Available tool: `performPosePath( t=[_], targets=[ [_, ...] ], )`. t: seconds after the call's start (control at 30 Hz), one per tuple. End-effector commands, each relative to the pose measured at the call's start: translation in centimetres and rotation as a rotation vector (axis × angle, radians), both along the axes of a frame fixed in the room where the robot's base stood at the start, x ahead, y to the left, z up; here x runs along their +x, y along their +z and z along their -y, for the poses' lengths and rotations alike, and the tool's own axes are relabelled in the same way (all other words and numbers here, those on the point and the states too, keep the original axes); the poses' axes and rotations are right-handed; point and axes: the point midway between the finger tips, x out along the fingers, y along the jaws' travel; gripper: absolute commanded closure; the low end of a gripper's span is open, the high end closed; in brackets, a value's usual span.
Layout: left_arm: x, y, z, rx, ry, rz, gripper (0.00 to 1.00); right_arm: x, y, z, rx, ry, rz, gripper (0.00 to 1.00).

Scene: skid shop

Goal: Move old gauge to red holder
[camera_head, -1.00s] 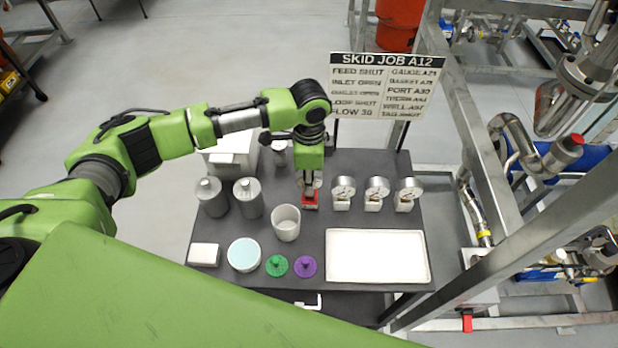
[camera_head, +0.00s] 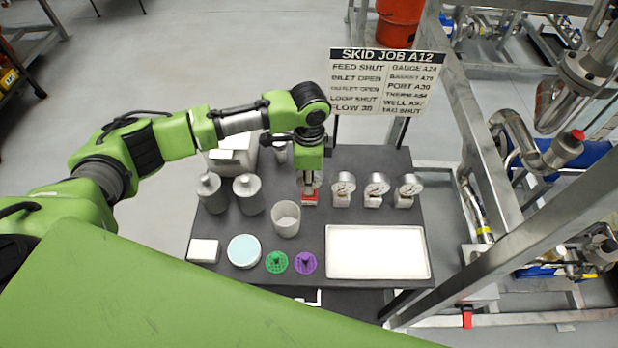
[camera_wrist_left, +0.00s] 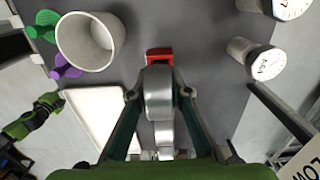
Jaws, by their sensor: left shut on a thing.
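My left gripper (camera_head: 310,178) is shut on a silver gauge (camera_wrist_left: 158,95), the old gauge, at the back middle of the table. The gauge is mostly hidden by the gripper in the head view. The red holder (camera_head: 310,198) is right below the fingertips and also shows in the left wrist view (camera_wrist_left: 158,55), against the end of the gauge. I cannot tell whether the gauge is seated in the holder or just above it. A green arm part of mine, its gripper unclear (camera_wrist_left: 50,97), shows at the left wrist view's left edge.
Several white-faced gauges (camera_head: 376,189) stand in a row to the right. A white cup (camera_head: 286,219) stands in front, with grey bottles (camera_head: 248,195) to the left. A white tray (camera_head: 377,279) lies front right. A sign (camera_head: 388,84) stands behind.

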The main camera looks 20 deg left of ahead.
Motion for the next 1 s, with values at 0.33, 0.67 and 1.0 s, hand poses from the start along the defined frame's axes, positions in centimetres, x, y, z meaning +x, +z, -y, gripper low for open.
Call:
performPosePath(
  t=[0.33,0.67,1.0],
  targets=[
    [0.0,-0.9,0.0,-0.001,0.001,0.000,1.00,0.0,-0.2,0.2,-0.002,0.001,0.000,0.60],
    [0.0,-1.0,0.0,-0.001,0.000,0.000,1.00,0.0,-0.1,0.2,-0.002,0.001,-0.001,0.60],
    [0.0,-1.7,0.0,-0.001,0.000,0.000,1.00,0.0,-0.1,0.2,-0.002,0.001,0.000,0.60]
  ],
)
